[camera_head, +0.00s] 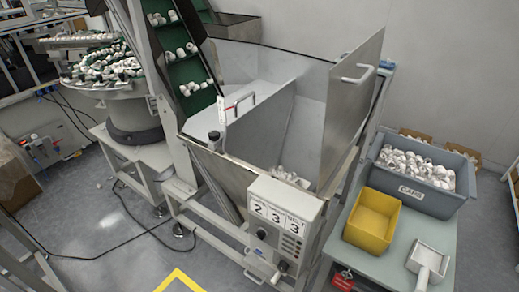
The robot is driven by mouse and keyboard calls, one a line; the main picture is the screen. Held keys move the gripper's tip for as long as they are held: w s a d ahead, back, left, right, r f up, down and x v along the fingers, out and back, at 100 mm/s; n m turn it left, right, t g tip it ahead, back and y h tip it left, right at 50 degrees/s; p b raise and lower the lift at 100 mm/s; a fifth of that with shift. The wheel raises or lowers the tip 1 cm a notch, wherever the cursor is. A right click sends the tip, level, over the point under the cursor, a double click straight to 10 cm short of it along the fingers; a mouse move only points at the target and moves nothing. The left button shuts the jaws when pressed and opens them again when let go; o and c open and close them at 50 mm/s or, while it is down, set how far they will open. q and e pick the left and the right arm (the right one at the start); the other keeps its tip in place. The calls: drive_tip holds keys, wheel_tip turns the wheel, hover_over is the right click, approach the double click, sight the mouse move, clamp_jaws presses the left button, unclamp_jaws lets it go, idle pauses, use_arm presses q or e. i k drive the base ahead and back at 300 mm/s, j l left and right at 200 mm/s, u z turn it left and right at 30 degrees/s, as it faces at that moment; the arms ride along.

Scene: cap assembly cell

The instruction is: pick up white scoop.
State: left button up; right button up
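The white scoop (428,258) lies at the front right of the side table. It has a square, shallow pan, and its handle points toward the bottom of the picture. Nothing touches it from above. Neither of my grippers shows in the head view.
The scoop's table (367,265) also holds a yellow bin (372,222) and a grey CAPS crate (398,190) full of white caps. A metal hopper (262,125) with a control box (285,215) stands left of it. A red tag (342,279) hangs at the table's front edge.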

sight(430, 265)
drive_tip(key=j+z, duration=0.1)
drive_tip(key=z, duration=0.6)
